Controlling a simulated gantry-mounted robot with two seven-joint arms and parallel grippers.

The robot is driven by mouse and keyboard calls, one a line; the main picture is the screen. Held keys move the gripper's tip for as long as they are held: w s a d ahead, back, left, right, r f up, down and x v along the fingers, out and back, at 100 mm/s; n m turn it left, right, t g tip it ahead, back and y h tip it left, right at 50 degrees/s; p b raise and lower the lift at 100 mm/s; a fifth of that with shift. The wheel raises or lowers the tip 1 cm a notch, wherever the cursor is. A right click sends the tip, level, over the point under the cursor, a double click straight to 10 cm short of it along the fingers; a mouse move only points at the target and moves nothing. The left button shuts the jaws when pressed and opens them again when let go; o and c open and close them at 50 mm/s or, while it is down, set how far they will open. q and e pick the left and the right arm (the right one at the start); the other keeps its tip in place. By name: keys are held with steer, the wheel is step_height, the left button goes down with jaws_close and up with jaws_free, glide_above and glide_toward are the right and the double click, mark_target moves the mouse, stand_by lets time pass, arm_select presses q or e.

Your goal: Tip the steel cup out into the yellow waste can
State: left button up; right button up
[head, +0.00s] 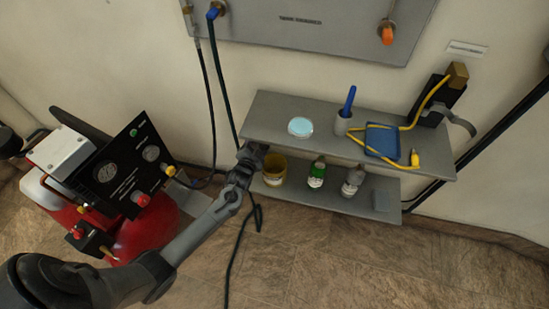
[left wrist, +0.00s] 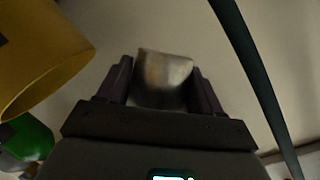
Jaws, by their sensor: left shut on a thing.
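My left gripper (head: 254,153) is at the left end of the shelves, beside the yellow waste can (head: 273,172) on the lower shelf. In the left wrist view the gripper (left wrist: 161,70) is shut on the steel cup (left wrist: 165,72), which sits between its two fingers. The cup's contents cannot be made out, and I cannot tell its exact tilt. The cup is hidden in the head view. The yellow can also shows in the left wrist view (left wrist: 40,60), apart from the cup at upper left. My right gripper is not in view.
The upper shelf (head: 265,115) holds a light blue dish (head: 300,127), a grey holder (head: 342,124) with a blue handle and a blue pad (head: 383,141). A green bottle (head: 317,173) stands right of the can. A dark hose (left wrist: 255,75) hangs close to the gripper. A red compressor (head: 145,238) stands left.

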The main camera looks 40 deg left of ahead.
arm_select(q)
steer(key=shift+a+f+n+h+p, duration=0.2)
steer(key=shift+f+n+h+p, duration=0.25)
steer(key=shift+n+p, duration=0.35)
steer(key=a+f+n+g+h+b, duration=0.1)
steer(key=a+f+n+h+b, duration=0.2)
steer(key=f, duration=0.4)
steer(key=shift+s+a+f+n, duration=0.15)
steer(key=shift+a+n, duration=0.65)
steer(key=shift+n, duration=0.3)
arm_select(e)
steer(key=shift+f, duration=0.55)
arm_select(q)
steer(key=shift+h, duration=0.25)
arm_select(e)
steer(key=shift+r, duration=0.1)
